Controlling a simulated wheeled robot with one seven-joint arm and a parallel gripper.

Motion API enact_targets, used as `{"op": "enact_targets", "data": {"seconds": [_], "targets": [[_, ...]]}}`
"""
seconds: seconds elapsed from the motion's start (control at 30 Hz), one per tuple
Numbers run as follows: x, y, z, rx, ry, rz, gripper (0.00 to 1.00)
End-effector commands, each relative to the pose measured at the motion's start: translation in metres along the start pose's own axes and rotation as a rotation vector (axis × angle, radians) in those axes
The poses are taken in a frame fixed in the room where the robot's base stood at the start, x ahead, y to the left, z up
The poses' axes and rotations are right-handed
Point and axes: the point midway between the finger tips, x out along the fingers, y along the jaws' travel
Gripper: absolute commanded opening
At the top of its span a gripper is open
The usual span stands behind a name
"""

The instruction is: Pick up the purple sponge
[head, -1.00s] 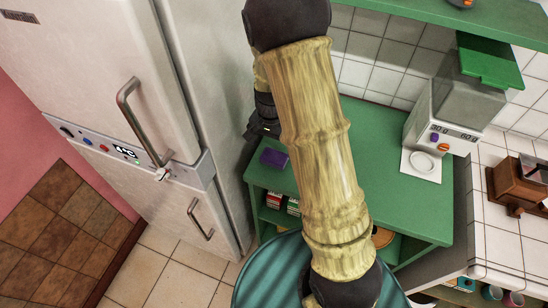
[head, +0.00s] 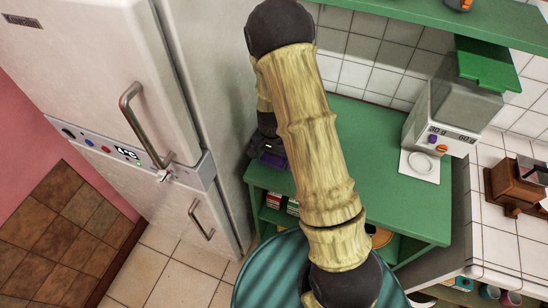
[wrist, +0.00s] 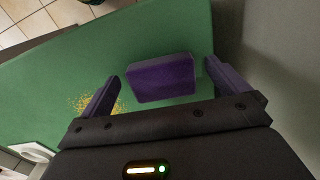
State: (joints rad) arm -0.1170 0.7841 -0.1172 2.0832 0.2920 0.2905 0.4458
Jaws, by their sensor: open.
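The purple sponge (wrist: 160,78) lies on the green shelf top (wrist: 50,80) in the wrist view. My gripper (wrist: 165,88) is open, with one purple finger on each side of the sponge and gaps showing between them. In the head view, my gripper (head: 268,152) is over the left end of the green shelf top (head: 400,195), next to the fridge. There it hides most of the sponge (head: 272,161), and only a purple patch shows.
The white fridge (head: 100,60) stands close on the left of the shelf. A green upper shelf (head: 440,22) hangs above. Yellow crumbs (wrist: 97,102) lie left of the sponge.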

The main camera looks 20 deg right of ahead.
Motion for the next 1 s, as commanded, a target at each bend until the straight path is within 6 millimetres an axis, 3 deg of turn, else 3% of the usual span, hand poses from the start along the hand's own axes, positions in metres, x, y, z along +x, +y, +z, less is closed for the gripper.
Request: {"op": "enact_targets", "data": {"seconds": [0.13,0.63,0.87,1.0], "targets": [[0.0079,-0.0004,0.0002,0.0,0.001,-0.001,1.0],[0.0078,-0.0004,0.0002,-0.001,0.001,-0.001,1.0],[0.0078,-0.0004,0.0002,-0.001,0.001,-0.001,0.55],[0.0078,-0.0004,0.0002,-0.001,0.001,-0.001,0.55]]}}
